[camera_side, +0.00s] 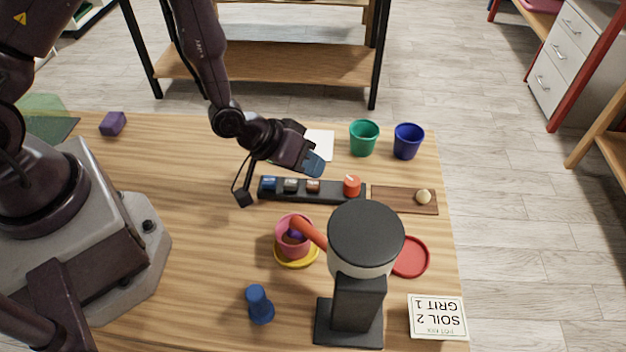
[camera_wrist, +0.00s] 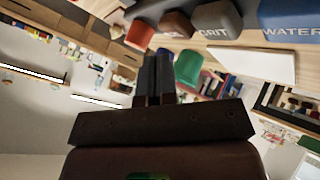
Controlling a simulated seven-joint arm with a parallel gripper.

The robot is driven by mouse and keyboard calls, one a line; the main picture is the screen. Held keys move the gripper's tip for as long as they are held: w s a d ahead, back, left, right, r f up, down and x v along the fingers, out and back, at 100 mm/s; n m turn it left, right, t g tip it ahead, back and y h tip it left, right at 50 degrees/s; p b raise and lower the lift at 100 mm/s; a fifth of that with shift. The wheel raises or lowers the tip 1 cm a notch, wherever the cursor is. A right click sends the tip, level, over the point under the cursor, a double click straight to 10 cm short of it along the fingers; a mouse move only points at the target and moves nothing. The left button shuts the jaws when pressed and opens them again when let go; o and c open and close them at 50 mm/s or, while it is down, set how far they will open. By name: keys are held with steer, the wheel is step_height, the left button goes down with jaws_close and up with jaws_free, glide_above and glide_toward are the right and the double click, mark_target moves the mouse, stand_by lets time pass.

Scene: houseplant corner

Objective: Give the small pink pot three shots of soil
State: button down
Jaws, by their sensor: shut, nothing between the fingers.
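The small pink pot (camera_side: 282,246) stands on a yellow saucer (camera_side: 297,264), with something purple (camera_side: 294,237) inside it. The orange spout (camera_side: 309,232) of a dispenser with a dark round lid (camera_side: 366,233) reaches over the pot. Any soil level inside cannot be told. A black button strip (camera_side: 333,193) holds a blue button (camera_side: 269,184), a grey one (camera_side: 291,185), a brown one (camera_side: 313,186) and a red knob (camera_side: 352,186). My gripper (camera_side: 315,163) is shut and empty, above and behind the strip. The wrist view shows the buttons marked WATER (camera_wrist: 288,22) and GRIT (camera_wrist: 216,22).
A green pot (camera_side: 364,138) and a blue pot (camera_side: 408,141) stand at the back right. A wooden tray (camera_side: 390,199) holds a pale round thing. A red saucer (camera_side: 412,257), a blue object (camera_side: 259,305) and a card reading SOIL 2 GRIT 1 (camera_side: 438,317) lie nearer. The left middle is clear.

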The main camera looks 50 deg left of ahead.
mark_target(311, 180)
steer(key=shift+f, duration=0.15)
stand_by(0.4)
steer(key=shift+f, duration=0.25)
steer(key=shift+f, duration=0.5)
stand_by(0.7)
stand_by(0.3)
steer(key=shift+r, duration=0.9)
steer(key=shift+r, duration=2.55)
stand_by(0.4)
